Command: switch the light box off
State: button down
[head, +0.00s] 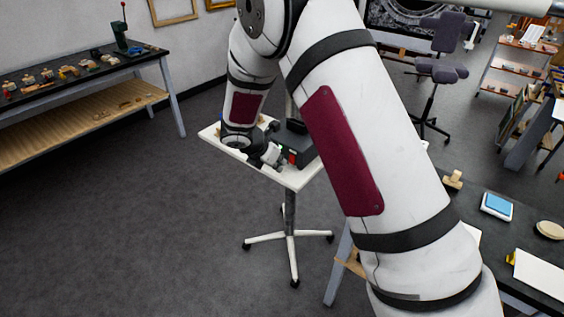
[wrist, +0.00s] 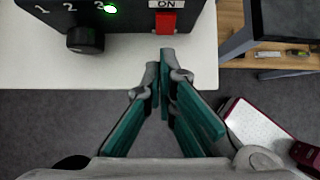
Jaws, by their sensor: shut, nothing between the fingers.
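A dark box (head: 299,148) stands on a small white-topped stand (head: 292,180). Its front fills the top of the wrist view, with the numbers 1, 2, 3, a black knob (wrist: 86,40), a lit green lamp (wrist: 110,9) and a red switch (wrist: 166,23) under an "ON" label (wrist: 166,4). I take it for the light box's control; its upper part is cut off there. My gripper (wrist: 159,62) is shut and empty, its tips just short of the red switch in the picture. In the head view my gripper (head: 275,157) is small beside the box, partly hidden.
A workbench (head: 75,75) with small items stands at the left. Another dark table (head: 490,235) at the right holds a blue-faced device (head: 497,205). An office chair (head: 440,75) stands behind. The grey floor (head: 150,220) is clear to the front left.

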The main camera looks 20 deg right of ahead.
jog(key=b+v, duration=0.1)
jog(key=v, duration=1)
jog(key=shift+s+a+f, duration=0.2)
jog(key=shift+a+f, duration=0.05)
